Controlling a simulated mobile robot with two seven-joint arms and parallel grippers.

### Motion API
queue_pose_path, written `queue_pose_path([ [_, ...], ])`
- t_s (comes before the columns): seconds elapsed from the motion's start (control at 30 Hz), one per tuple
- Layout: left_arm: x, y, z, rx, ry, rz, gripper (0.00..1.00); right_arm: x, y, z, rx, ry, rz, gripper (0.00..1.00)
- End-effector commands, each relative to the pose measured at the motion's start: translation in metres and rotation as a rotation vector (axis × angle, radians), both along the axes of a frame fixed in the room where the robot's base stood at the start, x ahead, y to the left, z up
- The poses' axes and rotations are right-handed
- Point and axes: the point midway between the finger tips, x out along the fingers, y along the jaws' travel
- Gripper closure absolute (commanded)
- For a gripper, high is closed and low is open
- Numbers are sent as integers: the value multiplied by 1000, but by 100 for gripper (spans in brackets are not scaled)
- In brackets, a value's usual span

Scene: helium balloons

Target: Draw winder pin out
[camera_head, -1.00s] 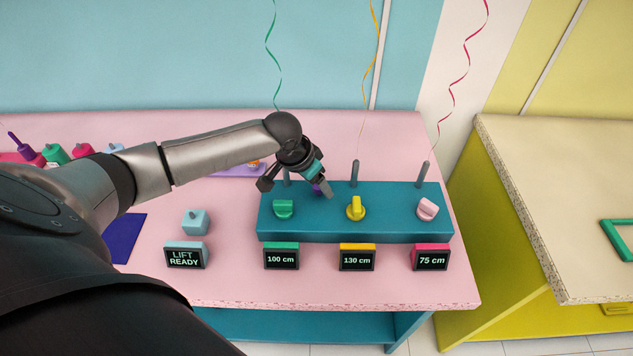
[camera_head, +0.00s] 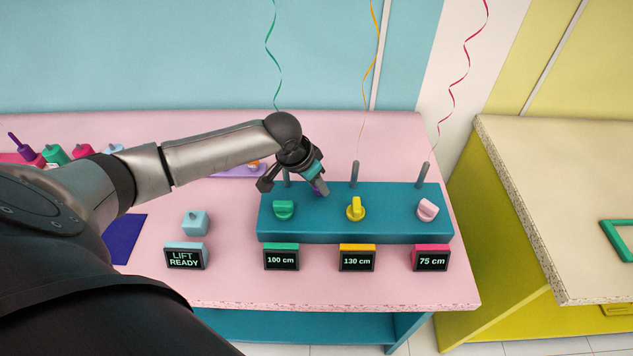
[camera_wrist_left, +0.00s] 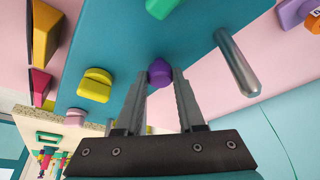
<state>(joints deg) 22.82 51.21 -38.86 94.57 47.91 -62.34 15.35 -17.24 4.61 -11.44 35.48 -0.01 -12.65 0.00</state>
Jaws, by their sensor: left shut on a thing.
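The winder pin, a small purple knob (camera_wrist_left: 159,73), sits at the teal winder block (camera_head: 385,230), near its left post. In the head view, only a bit of purple (camera_head: 317,192) shows beside my finger. My left gripper (camera_head: 320,188) reaches down over the block from behind the green knob (camera_head: 283,209). In the left wrist view, the fingers of that gripper (camera_wrist_left: 160,76) are shut on the purple knob, one on each side. The pin's shaft is hidden, so how deep it sits cannot be told. My right gripper is not in view.
Three grey posts stand along the block's back; one (camera_wrist_left: 238,62) is close beside my fingers. Yellow (camera_head: 356,208) and pink (camera_head: 427,209) knobs lie to the right. Displays read 100 cm, 130 cm and 75 cm; another (camera_head: 185,257) reads LIFT READY. Ribbons rise behind.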

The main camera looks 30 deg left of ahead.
Motion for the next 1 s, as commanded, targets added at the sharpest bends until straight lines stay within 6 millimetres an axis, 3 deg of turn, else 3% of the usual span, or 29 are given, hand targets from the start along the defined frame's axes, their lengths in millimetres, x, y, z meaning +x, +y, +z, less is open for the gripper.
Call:
queue_pose_path([
  [0.8,0,0,0,-1,1,0,100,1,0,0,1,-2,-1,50],
  [1.0,0,0,7,-1,1,1,100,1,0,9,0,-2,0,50],
])
